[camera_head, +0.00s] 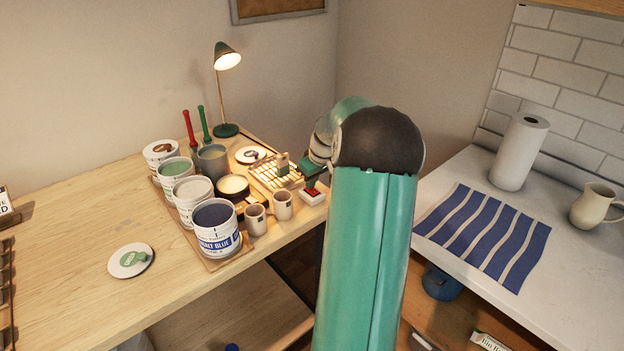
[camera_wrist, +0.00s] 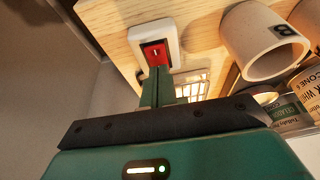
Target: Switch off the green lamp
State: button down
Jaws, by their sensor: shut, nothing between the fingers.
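The green lamp (camera_head: 227,58) stands at the back of the wooden table, and its bulb glows. A small white switch box with a red rocker (camera_head: 313,196) sits at the table's right front edge. In the wrist view the switch (camera_wrist: 158,36) is upper centre, its red rocker facing my fingers. My gripper (camera_head: 312,177) is shut and empty, just above the switch in the head view. In the wrist view its closed fingertips (camera_wrist: 160,72) overlap the lower edge of the red rocker; I cannot tell whether they touch it. My arm hides part of the table's right end.
Two mugs (camera_head: 283,206) stand close left of the switch. A wire rack (camera_head: 265,176) lies behind it. Several paint tins, including a cobalt blue one (camera_head: 218,232), stand further left. A counter with a striped cloth (camera_head: 480,232) is at right.

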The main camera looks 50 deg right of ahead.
jog(key=shift+w+f, duration=0.1)
jog(key=shift+f, duration=0.1)
jog(key=shift+s, duration=0.2)
jog(key=shift+s+a, duration=0.15)
jog(key=shift+s, duration=0.55)
